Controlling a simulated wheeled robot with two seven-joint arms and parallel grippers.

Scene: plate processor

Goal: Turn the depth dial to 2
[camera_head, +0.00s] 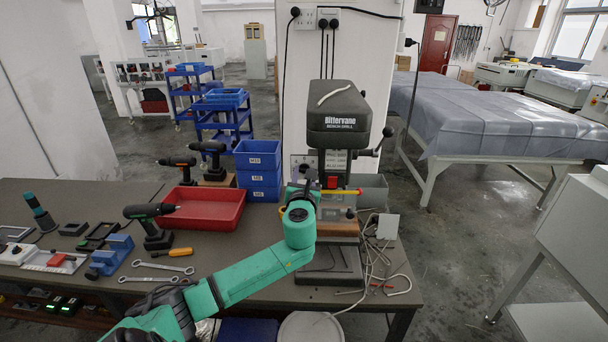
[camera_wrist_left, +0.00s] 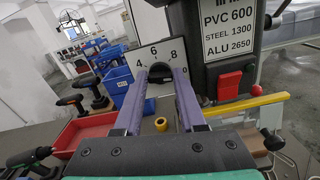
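The depth dial's white plate (camera_wrist_left: 146,57) shows 4, 6, 8 and a 0 at its right edge in the left wrist view. A dark round knob (camera_wrist_left: 160,71) sits at its centre. The pointer and the 2 cannot be made out. My left gripper (camera_wrist_left: 161,77) has its two purple fingers apart, with the tips on either side of the knob; I cannot tell whether they touch it. My right gripper is not in view.
A yellow bar (camera_wrist_left: 245,104) and red button (camera_wrist_left: 230,86) are right of the fingers. Blue bins (camera_head: 258,170), a red tray (camera_head: 212,208) and a cordless drill (camera_head: 152,224) stand left of the bench drill. Loose cables (camera_head: 376,262) lie at its right.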

